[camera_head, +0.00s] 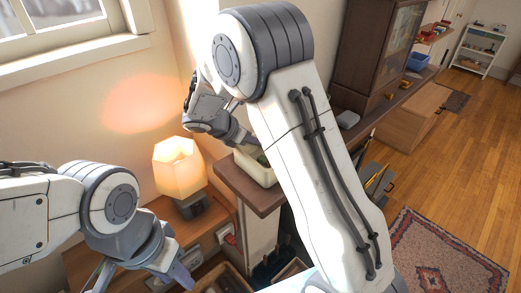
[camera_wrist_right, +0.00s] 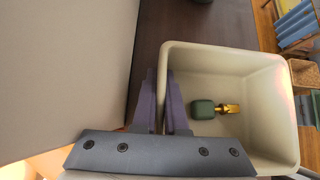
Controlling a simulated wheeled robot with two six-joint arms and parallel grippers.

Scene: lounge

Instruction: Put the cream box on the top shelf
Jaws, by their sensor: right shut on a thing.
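The cream box (camera_wrist_right: 280,120) is an open-topped bin with a green and gold object (camera_wrist_right: 214,108) inside. My right gripper (camera_wrist_right: 165,105) is shut on its left wall in the right wrist view, one finger on each side of the wall. In the head view the box (camera_head: 256,168) is partly hidden behind my right arm. It is at the brown wooden top shelf (camera_head: 246,194); whether it rests fully on it I cannot tell. My left gripper (camera_head: 180,274) is low at the bottom left, away from the box, its fingers only partly visible.
A glowing lamp (camera_head: 178,167) stands on a lower wooden surface left of the shelf. A pale wall or panel (camera_wrist_right: 65,70) fills the left of the wrist view. A dark cabinet (camera_head: 375,50) stands behind, with a patterned rug (camera_head: 440,258) and open floor to the right.

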